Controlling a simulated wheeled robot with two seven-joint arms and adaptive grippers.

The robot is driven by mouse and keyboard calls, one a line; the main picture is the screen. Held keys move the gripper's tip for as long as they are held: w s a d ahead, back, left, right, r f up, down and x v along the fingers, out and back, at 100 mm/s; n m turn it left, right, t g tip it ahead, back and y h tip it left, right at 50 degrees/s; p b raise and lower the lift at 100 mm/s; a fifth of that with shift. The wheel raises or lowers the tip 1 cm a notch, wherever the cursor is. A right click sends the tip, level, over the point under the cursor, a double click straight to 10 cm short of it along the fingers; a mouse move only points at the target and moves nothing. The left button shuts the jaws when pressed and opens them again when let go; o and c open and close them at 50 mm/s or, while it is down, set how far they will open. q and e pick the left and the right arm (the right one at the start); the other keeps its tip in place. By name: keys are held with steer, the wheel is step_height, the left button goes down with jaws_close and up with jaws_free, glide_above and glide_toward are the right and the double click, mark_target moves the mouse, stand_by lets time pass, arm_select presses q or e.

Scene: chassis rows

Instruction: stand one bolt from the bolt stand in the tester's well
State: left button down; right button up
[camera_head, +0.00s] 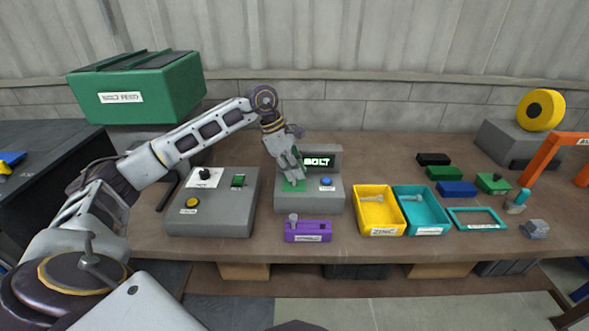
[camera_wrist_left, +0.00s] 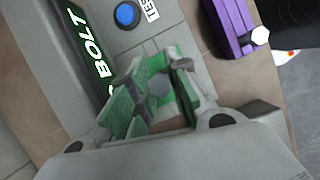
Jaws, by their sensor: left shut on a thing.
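The grey tester (camera_head: 322,200) stands mid-bench, with a lit display (camera_head: 317,161) reading "BOLT", a blue button (camera_head: 326,182) and a green patch around its well (camera_head: 292,186). My left gripper (camera_head: 291,175) points down over that patch. In the left wrist view, my left gripper (camera_wrist_left: 160,88) is shut on a grey hex-headed bolt (camera_wrist_left: 159,87). The bolt's lower end is hidden, so I cannot tell how deep it sits. The purple bolt stand (camera_head: 308,232) is in front of the tester, with one bolt (camera_head: 293,218) at its left end. My right gripper is not in view.
A yellow bin (camera_head: 383,231) and a teal bin (camera_head: 427,230), each with a bolt inside, stand right of the tester. A grey control box (camera_head: 215,218) is to its left. Coloured blocks, a teal frame (camera_head: 477,210) and an orange arch (camera_head: 560,150) are farther right.

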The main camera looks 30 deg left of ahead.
arm_select(q)
steer(key=shift+f+b, duration=0.7)
steer(key=shift+f, duration=0.3)
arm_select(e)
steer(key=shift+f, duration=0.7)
arm_select(q)
steer(key=c, duration=1.3)
jaws_free()
steer(key=shift+r, duration=0.1)
